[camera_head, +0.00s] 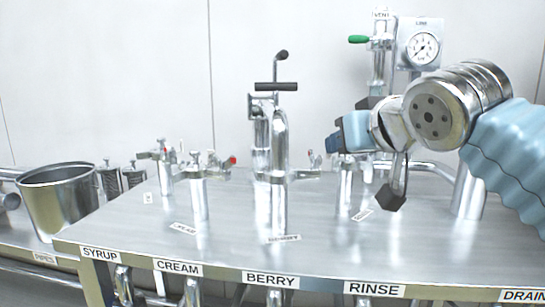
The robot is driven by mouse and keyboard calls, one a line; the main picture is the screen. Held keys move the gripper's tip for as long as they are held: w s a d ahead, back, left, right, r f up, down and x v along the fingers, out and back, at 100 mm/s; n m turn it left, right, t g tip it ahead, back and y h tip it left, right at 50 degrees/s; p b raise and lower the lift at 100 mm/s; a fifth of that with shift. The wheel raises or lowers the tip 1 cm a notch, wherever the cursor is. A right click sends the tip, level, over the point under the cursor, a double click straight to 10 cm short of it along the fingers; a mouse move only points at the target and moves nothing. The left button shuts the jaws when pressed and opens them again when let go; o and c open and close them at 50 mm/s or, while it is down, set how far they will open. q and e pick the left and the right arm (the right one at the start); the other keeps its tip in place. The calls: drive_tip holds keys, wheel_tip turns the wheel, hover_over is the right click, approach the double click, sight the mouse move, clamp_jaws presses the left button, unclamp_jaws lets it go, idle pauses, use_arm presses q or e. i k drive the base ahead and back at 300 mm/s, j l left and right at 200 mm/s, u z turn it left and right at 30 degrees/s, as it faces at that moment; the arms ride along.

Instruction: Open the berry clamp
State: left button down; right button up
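The berry clamp (272,140) is a shiny metal fixture standing upright at the middle of the steel table, behind the "BERRY" label (271,281). A dark crossbar grip (276,86) sits across its top, and a thin bent lever with a dark knob (282,54) rises above that. My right gripper (365,170) is to the right of the clamp, apart from it in the picture. Its two dark-tipped fingers are spread, one pointing left and one down, with nothing visible between them. My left gripper is not in view.
A metal bucket (60,200) stands at the left. Smaller valve posts, one at the cream station (198,190), stand left of the clamp. A rinse post (345,190) is partly behind my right gripper. A gauge (423,48) and a green-handled vent valve (360,39) are at the back right.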

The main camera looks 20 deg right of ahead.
sight(292, 177)
drive_tip(key=k+j, duration=0.1)
drive_tip(key=k, duration=0.4)
drive_tip(key=k+j, duration=0.1)
drive_tip(key=k, duration=0.4)
